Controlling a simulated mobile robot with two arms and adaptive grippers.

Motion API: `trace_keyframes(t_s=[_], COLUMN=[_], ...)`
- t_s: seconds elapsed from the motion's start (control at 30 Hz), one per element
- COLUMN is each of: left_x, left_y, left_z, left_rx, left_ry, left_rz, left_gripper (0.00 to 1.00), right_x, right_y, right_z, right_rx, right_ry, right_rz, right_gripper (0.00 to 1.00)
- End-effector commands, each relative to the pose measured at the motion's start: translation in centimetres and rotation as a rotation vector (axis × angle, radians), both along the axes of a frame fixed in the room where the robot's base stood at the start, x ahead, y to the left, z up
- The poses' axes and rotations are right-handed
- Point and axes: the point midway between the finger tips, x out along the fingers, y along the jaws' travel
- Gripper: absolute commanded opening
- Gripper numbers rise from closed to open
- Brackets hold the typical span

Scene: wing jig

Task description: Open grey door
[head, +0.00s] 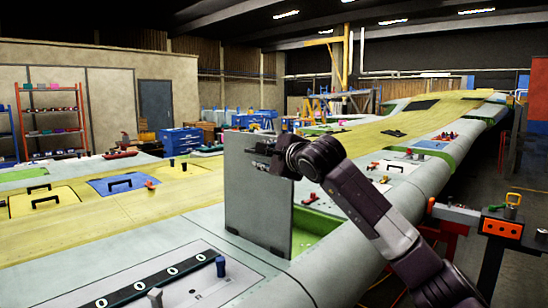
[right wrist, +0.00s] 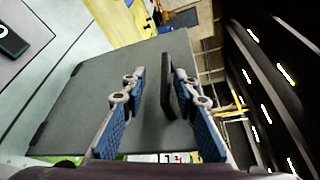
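The grey door (head: 256,205) is a flat panel standing upright on the wing surface, hinged along its lower edge, with a green-lined opening (head: 312,228) beside it. It fills the middle of the right wrist view (right wrist: 80,105). Its black handle (right wrist: 167,86) sticks out from the panel. My right gripper (head: 263,155) is at the upper right part of the door. In the right wrist view its blue-padded fingers (right wrist: 157,82) are spread with the handle between them, nearer the right finger, with a clear gap on the left. My left gripper is not in view.
The wing surface carries a yellow panel (head: 130,215) and a blue panel (head: 118,185) with black handles, and a black strip with holes (head: 150,280) in front. Orange and red clamps stand along it.

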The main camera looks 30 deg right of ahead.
Motion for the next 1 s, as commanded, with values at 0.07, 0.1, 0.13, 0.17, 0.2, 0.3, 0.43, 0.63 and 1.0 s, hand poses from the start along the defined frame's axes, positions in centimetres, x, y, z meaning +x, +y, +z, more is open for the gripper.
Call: trace_keyframes(t_s=[0.07, 0.1, 0.13, 0.17, 0.2, 0.3, 0.43, 0.63, 1.0], left_x=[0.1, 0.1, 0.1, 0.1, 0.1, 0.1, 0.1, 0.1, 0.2], left_y=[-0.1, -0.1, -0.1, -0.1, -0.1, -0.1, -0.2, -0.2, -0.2], left_z=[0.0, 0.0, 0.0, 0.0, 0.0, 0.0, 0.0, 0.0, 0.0], left_rx=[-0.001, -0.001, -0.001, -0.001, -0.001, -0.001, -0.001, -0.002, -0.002], left_ry=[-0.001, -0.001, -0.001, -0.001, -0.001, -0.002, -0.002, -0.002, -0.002], left_rz=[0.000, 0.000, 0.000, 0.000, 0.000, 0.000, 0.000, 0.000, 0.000], left_gripper=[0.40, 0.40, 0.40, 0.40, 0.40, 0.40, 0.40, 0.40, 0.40], right_x=[-1.6, -2.4, -3.0, -3.6, -4.4, -6.3, -8.1, -9.4, -9.5], right_y=[-0.1, -0.1, -0.1, -0.1, -0.1, 0.0, 0.0, 0.1, 0.1], right_z=[0.3, 0.5, 0.5, 0.6, 0.8, 1.0, 1.3, 1.4, 1.5], right_rx=[-0.002, -0.003, -0.003, -0.003, -0.003, -0.002, 0.000, 0.000, 0.001], right_ry=[-0.004, -0.003, -0.003, -0.002, -0.003, -0.002, -0.001, 0.000, 0.000], right_rz=[-0.001, -0.002, -0.001, -0.002, -0.001, -0.002, -0.001, -0.001, -0.001], right_gripper=[0.28, 0.28, 0.28, 0.28, 0.28, 0.28, 0.28, 0.28, 0.28])
